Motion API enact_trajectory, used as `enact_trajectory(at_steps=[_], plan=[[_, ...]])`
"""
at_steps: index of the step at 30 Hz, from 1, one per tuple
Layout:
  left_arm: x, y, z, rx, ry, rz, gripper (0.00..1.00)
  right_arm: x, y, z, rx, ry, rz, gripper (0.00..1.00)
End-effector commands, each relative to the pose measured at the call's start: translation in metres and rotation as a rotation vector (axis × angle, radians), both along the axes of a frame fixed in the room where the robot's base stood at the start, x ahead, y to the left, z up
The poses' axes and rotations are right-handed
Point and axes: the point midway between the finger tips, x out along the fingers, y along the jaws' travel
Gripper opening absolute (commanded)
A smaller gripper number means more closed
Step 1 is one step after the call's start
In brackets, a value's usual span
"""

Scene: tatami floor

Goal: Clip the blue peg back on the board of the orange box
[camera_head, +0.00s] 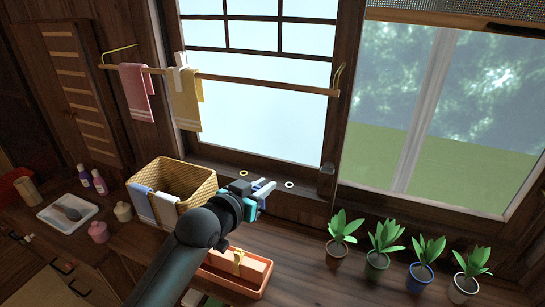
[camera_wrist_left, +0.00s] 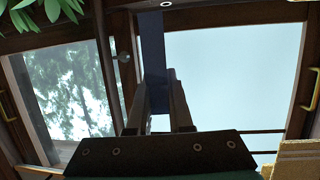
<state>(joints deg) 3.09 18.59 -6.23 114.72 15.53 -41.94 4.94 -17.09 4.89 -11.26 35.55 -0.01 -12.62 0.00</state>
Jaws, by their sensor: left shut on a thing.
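My left gripper (camera_head: 264,189) is raised in front of the window, near the sill and right of the wicker basket. It is shut on the blue peg (camera_head: 267,185). In the left wrist view the peg (camera_wrist_left: 152,45) is a dark blue upright strip between the two fingers (camera_wrist_left: 158,88). The orange box (camera_head: 262,289) is a low orange tray on the wooden counter below my forearm, which covers part of it. A lighter orange block with a yellow band (camera_head: 239,262) lies in it. I cannot make out its board. My right gripper is not in view.
The wicker basket (camera_head: 190,176) with hanging cloths stands left of my gripper. Several potted plants (camera_head: 384,240) line the counter at right. A rail (camera_head: 225,78) with pink and yellow towels hangs above. Bottles and a white tray (camera_head: 52,222) are at left.

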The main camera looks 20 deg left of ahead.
Motion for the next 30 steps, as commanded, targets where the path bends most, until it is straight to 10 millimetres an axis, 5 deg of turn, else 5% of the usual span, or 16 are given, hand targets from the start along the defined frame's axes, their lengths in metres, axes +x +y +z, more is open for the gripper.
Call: enact_trajectory(at_steps=[6, 13, 30], plan=[[-0.012, 0.046, -0.052, 0.002, 0.01, 0.037, 0.0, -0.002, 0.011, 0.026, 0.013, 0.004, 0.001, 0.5], [-0.029, 0.086, -0.083, 0.002, 0.001, 0.095, 0.0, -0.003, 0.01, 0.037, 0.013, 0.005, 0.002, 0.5], [-0.034, 0.095, -0.111, -0.001, -0.004, 0.111, 0.0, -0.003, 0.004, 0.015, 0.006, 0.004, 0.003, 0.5]])
